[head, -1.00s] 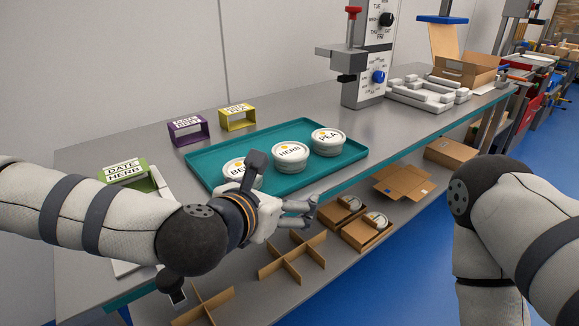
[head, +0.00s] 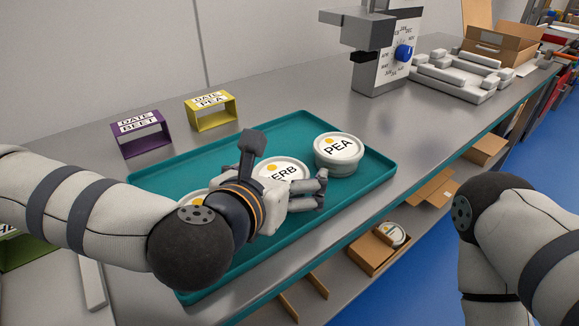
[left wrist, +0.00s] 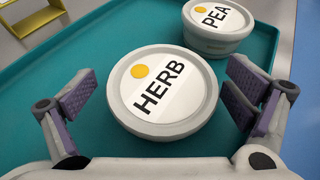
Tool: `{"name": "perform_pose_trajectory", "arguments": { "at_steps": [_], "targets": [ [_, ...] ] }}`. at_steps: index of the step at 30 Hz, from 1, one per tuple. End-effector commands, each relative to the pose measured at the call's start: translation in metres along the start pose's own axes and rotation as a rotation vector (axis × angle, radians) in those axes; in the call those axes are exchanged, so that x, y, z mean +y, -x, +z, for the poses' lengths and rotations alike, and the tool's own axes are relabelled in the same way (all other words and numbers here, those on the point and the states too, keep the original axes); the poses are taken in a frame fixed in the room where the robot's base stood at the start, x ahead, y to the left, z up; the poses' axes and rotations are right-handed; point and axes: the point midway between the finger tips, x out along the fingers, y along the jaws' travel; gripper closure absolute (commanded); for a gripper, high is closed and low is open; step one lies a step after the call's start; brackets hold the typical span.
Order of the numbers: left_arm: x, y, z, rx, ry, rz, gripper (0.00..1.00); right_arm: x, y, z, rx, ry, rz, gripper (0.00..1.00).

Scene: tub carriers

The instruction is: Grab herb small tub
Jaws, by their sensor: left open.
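The herb tub (left wrist: 162,90) is a round whitish tub with a label reading HERB and a yellow dot. In the left wrist view it lies between the two spread fingers of my open left gripper (left wrist: 160,110), with a gap on the left side. In the head view the herb tub (head: 280,172) is partly hidden behind my left gripper (head: 290,190). Whether the right finger touches the tub I cannot tell. The tub stands on a teal tray (head: 290,128). My right arm shows at the right, but its gripper is out of view.
The pea tub (head: 338,152) stands right of the herb tub. Another tub (head: 192,199) is mostly hidden behind my left arm. A purple holder (head: 140,134) and a yellow holder (head: 211,111) stand behind the tray. A press (head: 385,50) stands further back.

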Motion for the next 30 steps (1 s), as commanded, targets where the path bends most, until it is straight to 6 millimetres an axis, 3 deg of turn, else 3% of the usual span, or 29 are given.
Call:
{"name": "perform_pose_trajectory", "arguments": {
  "at_steps": [7,15,24,30],
  "targets": [
    [-0.001,0.002,0.002,-0.005,-0.001,0.0,0.03,0.0,0.0,0.002,-0.004,0.001,0.0,0.6],
    [-0.001,0.001,0.001,-0.004,-0.002,0.0,0.61,0.0,0.0,0.001,-0.003,0.001,0.0,0.6],
    [-0.001,0.003,0.005,-0.007,-0.002,0.0,0.61,0.0,0.001,0.001,0.0,0.001,0.0,0.6],
    [-0.001,0.017,0.04,-0.018,-0.003,0.001,0.61,-0.001,0.014,-0.006,0.035,0.0,-0.002,0.6]
  ]
}}
